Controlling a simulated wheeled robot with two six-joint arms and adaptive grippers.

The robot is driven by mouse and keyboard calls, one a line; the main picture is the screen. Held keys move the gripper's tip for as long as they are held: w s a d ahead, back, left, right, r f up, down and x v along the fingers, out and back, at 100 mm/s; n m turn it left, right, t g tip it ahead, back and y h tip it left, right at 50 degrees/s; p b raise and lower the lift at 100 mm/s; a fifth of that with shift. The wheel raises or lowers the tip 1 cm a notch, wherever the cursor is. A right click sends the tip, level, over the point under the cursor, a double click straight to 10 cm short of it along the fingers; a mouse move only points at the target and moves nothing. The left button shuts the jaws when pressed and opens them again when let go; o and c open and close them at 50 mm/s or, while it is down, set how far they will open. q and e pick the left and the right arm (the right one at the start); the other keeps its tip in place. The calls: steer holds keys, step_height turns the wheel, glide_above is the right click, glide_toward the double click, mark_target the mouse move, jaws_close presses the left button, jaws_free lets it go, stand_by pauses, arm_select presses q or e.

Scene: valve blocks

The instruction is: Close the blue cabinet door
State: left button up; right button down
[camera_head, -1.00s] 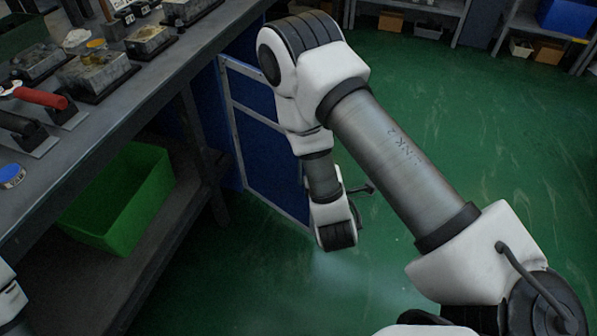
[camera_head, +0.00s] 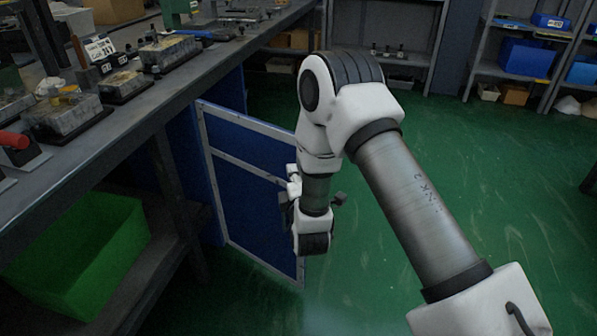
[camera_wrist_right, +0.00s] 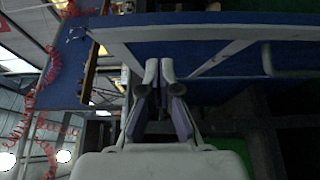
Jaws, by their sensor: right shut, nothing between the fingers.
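The blue cabinet door (camera_head: 250,190) has a pale metal frame and stands open, swung out from under the workbench into the aisle. My right arm crosses in front of its free edge in the head view. My right gripper (camera_head: 288,197) is mostly hidden behind my own wrist there, close to that edge. In the right wrist view the right gripper (camera_wrist_right: 159,72) is shut and empty. Its fingertips overlap the pale frame of the blue door (camera_wrist_right: 190,30); whether they touch it I cannot tell. My left gripper is not in view.
The workbench (camera_head: 100,140) runs along the left with valve blocks (camera_head: 65,112) on top. A green bin (camera_head: 75,240) sits on its lower shelf. Shelves with blue bins (camera_head: 525,57) stand at the back. The green floor right of the door is clear apart from my arm.

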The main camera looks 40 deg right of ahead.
steer(key=shift+w+d, duration=0.2)
steer(key=shift+d, duration=0.4)
steer(key=shift+w+d, duration=0.2)
steer(key=shift+d, duration=0.4)
